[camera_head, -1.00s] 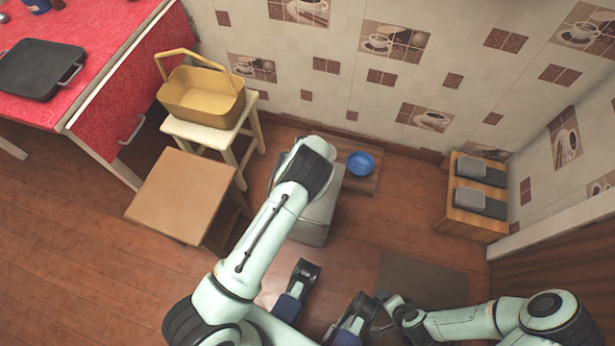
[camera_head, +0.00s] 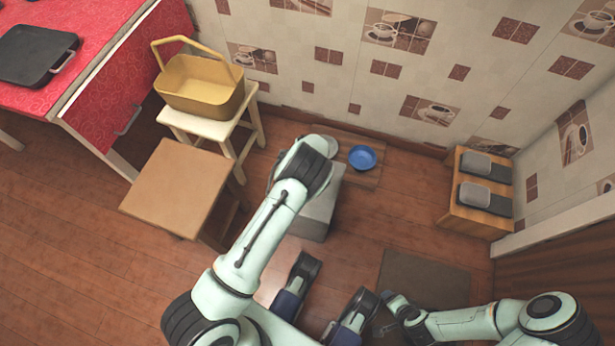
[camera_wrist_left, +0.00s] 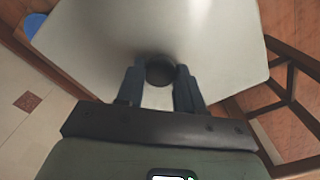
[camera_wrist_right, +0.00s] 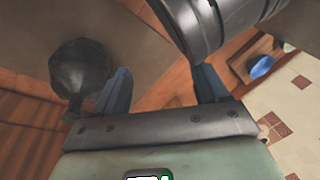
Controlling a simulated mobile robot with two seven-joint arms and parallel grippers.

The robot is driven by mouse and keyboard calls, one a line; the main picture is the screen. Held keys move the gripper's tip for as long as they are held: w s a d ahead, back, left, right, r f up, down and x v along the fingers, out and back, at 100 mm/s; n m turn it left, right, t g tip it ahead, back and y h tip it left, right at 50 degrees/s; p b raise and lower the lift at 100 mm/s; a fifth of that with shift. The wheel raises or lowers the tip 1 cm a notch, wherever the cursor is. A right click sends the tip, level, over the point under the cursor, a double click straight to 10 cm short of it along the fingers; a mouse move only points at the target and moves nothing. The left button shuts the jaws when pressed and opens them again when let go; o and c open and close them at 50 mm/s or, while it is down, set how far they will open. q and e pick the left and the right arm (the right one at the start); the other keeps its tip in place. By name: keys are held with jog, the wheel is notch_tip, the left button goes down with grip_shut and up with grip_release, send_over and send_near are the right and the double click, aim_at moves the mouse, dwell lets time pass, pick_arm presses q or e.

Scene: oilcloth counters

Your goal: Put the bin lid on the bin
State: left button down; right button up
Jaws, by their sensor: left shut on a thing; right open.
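The bin lid (camera_wrist_left: 95,40) is a pale grey panel with a round dark knob (camera_wrist_left: 160,70), seen in the left wrist view. My left gripper (camera_wrist_left: 158,75) is shut on this knob, one finger on each side. In the head view my left arm hides the gripper and most of the lid. A grey box-shaped body, which looks like the bin (camera_head: 314,222), stands on the floor beneath and beside that arm. I cannot tell whether lid and bin touch. My right gripper (camera_wrist_right: 163,82) is open and empty, low over the floor at the right.
A blue bowl (camera_head: 362,157) lies on a low wooden board behind the bin. A brown stool (camera_head: 178,187) and a white stool with a yellow basket (camera_head: 205,88) stand left. A wooden shoe rack (camera_head: 455,202) is at right. A dark mat (camera_head: 420,280) lies on the floor.

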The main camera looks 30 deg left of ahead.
pick_arm(q)
jog(key=c, duration=0.6)
grip_release()
jog(key=shift+c, duration=0.2)
notch_tip(320, 180, up, 6)
jog(key=shift+f+p, duration=0.2)
jog(key=shift+p, duration=0.65)
notch_tip(320, 180, up, 8)
jog(key=p, duration=0.2)
pick_arm(e)
jog(key=shift+n+y, duration=0.3)
jog(key=shift+y, duration=0.1)
jog(key=a+r, duration=0.1)
jog(key=s+r, duration=0.1)
jog(key=r, duration=0.1)
jog(key=s+a+r, duration=0.1)
jog(key=r, duration=0.1)
jog(key=shift+a, duration=0.3)
pick_arm(q)
jog(key=shift+f, duration=0.1)
